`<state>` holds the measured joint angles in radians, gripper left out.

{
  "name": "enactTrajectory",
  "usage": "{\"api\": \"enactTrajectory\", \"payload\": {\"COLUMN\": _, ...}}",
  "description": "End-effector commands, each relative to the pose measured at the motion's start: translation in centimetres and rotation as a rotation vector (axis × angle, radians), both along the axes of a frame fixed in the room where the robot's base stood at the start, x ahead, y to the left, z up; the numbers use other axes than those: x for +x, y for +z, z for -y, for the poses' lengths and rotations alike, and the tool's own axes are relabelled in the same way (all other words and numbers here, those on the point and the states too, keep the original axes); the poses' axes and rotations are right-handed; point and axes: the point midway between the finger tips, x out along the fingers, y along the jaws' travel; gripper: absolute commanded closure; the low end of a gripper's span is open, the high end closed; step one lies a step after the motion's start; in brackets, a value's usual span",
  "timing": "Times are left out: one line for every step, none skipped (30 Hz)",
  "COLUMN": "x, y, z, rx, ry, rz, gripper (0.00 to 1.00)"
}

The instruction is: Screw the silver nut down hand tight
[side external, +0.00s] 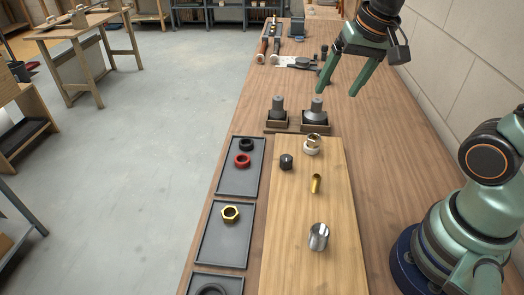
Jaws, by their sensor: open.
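My gripper (337,92) is open and empty, its two green fingers apart and pointing down. It hangs at the upper right, beyond the far end of the light wooden board (290,252). A hex nut (313,139) with a pale, slightly brassy shine sits over a white ring (311,151) at the board's far end; this looks like the silver nut. I cannot tell how far down it is threaded. A silver cylindrical pipe piece (319,238) stands at the near part of the board. My gripper touches none of these.
A black cap (286,161) and a brass tube (316,184) stand on the board. Trays on the left hold a black ring (246,144), a red ring (242,160) and a brass nut (230,213). Two grey fittings in holders (313,112) stand behind the board. The wall is at right.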

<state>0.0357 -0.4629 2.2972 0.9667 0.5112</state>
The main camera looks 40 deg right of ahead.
Motion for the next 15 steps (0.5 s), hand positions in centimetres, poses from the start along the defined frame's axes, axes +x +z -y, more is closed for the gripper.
{"api": "enactTrajectory", "payload": {"x": 0.9, "y": -0.4, "z": 0.4, "rx": 0.037, "ry": -0.118, "rz": -0.041, "gripper": 0.20}}
{"api": "enactTrajectory", "payload": {"x": 1.4, "y": -0.6, "z": 0.5, "rx": 0.059, "ry": -0.191, "rz": -0.061, "gripper": 0.20}}
{"api": "enactTrajectory", "payload": {"x": 2.0, "y": -0.9, "z": 0.8, "rx": 0.086, "ry": -0.290, "rz": -0.086, "gripper": 0.20}}
{"api": "enactTrajectory", "payload": {"x": 2.5, "y": -1.2, "z": 1.0, "rx": 0.105, "ry": -0.365, "rz": -0.105, "gripper": 0.20}}
{"api": "enactTrajectory", "payload": {"x": 3.0, "y": -1.5, "z": 1.2, "rx": 0.121, "ry": -0.440, "rz": -0.126, "gripper": 0.20}}
{"api": "enactTrajectory", "payload": {"x": 3.6, "y": -1.9, "z": 1.5, "rx": 0.142, "ry": -0.540, "rz": -0.149, "gripper": 0.20}}
{"api": "enactTrajectory", "payload": {"x": 4.1, "y": -2.3, "z": 1.7, "rx": 0.156, "ry": -0.613, "rz": -0.168, "gripper": 0.20}}
{"api": "enactTrajectory", "payload": {"x": 4.5, "y": -2.6, "z": 1.9, "rx": 0.168, "ry": -0.686, "rz": -0.184, "gripper": 0.20}}
{"api": "enactTrajectory", "payload": {"x": 5.1, "y": -3.1, "z": 2.2, "rx": 0.182, "ry": -0.777, "rz": -0.204, "gripper": 0.20}}
{"api": "enactTrajectory", "payload": {"x": 5.4, "y": -3.5, "z": 2.3, "rx": 0.190, "ry": -0.843, "rz": -0.219, "gripper": 0.20}}
{"api": "enactTrajectory", "payload": {"x": 5.8, "y": -3.9, "z": 2.5, "rx": 0.197, "ry": -0.905, "rz": -0.231, "gripper": 0.20}}
{"api": "enactTrajectory", "payload": {"x": 6.2, "y": -4.4, "z": 2.7, "rx": 0.205, "ry": -0.980, "rz": -0.246, "gripper": 0.20}}
{"api": "enactTrajectory", "payload": {"x": 6.4, "y": -4.7, "z": 2.9, "rx": 0.209, "ry": -1.029, "rz": -0.255, "gripper": 0.20}}
{"api": "enactTrajectory", "payload": {"x": 6.7, "y": -5.0, "z": 3.0, "rx": 0.213, "ry": -1.074, "rz": -0.263, "gripper": 0.20}}
{"api": "enactTrajectory", "payload": {"x": 6.9, "y": -5.3, "z": 3.1, "rx": 0.216, "ry": -1.124, "rz": -0.271, "gripper": 0.20}}
